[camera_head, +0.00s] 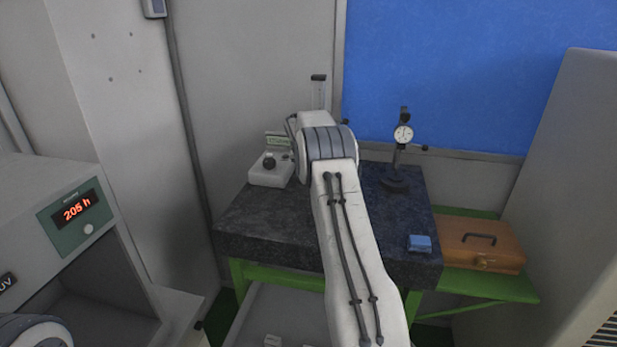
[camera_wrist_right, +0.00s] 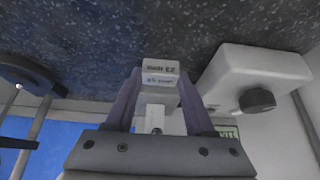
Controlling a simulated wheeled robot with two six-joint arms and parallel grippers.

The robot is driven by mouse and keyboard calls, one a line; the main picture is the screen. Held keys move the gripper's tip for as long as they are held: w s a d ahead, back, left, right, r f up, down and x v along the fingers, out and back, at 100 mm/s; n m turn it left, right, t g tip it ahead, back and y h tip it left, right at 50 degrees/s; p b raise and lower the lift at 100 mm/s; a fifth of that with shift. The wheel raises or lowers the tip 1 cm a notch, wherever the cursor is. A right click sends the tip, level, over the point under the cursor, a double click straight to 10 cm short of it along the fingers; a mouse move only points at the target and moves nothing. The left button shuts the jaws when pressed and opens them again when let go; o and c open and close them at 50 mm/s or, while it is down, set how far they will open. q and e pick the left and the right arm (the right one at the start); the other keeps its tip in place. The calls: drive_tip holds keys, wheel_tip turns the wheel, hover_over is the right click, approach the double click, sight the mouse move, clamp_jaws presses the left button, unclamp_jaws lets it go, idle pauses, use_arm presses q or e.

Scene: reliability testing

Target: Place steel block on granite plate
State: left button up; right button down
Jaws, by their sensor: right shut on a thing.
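The granite plate (camera_head: 270,222) is a dark speckled slab on a green stand. My right arm reaches over it in the head view and hides its own gripper. In the right wrist view, which looks upside down, my right gripper (camera_wrist_right: 159,88) is shut on the steel block (camera_wrist_right: 160,74), a small light-grey block with printed markings between the fingers. The granite surface (camera_wrist_right: 160,25) fills the top of that view, close to the block. I cannot tell whether the block touches it. My left gripper is out of view.
A white device with a dark knob (camera_head: 270,170) stands at the plate's back left. A dial gauge on a stand (camera_head: 403,135) is at the back right. A blue block (camera_head: 419,243) lies near the front right. An orange case (camera_head: 482,243) sits right of the plate.

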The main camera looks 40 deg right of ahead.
wheel_tip(320, 180, down, 3)
drive_tip(key=shift+p, duration=0.9)
drive_tip(key=shift+f, duration=0.2)
drive_tip(key=shift+f, duration=0.1)
drive_tip(key=shift+c, duration=1.3)
unclamp_jaws()
